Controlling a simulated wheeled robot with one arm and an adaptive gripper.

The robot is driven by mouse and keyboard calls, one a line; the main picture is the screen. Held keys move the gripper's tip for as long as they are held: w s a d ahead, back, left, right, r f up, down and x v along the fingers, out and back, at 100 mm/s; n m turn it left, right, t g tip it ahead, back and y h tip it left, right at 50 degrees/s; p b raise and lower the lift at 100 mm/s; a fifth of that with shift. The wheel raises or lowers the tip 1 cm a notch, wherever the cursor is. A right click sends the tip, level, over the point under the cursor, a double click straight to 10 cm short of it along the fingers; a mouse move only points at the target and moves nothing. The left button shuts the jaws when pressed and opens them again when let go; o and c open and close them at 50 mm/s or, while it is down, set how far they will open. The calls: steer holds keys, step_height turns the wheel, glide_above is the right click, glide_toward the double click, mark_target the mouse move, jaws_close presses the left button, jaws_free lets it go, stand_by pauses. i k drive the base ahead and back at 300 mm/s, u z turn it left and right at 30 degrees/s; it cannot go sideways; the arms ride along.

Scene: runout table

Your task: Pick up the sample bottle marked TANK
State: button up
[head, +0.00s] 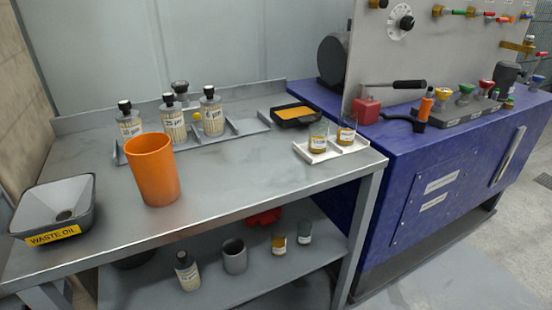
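Two small clear sample bottles with amber oil and white labels stand in a white tray (333,153) at the table's right end. The left one (318,141) is nearer the front; the right one (346,134) is behind it. Two more small bottles stand on the lower shelf, one with amber contents (279,243) and one greyish (304,234). Their labels are too small to read, so I cannot tell which is marked TANK. My gripper is not in view.
Several black-capped filter bottles (173,122) stand in a rack behind an orange cup (153,172). A black tray (297,117) with orange contents lies behind the white tray. A waste-oil funnel (60,200) is at left. The table's front middle (240,180) is clear.

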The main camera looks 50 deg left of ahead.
mark_target(319, 129)
steer(key=k, duration=0.35)
steer(key=u, duration=2.35)
steer(key=i, duration=0.1)
steer(key=z, duration=0.35)
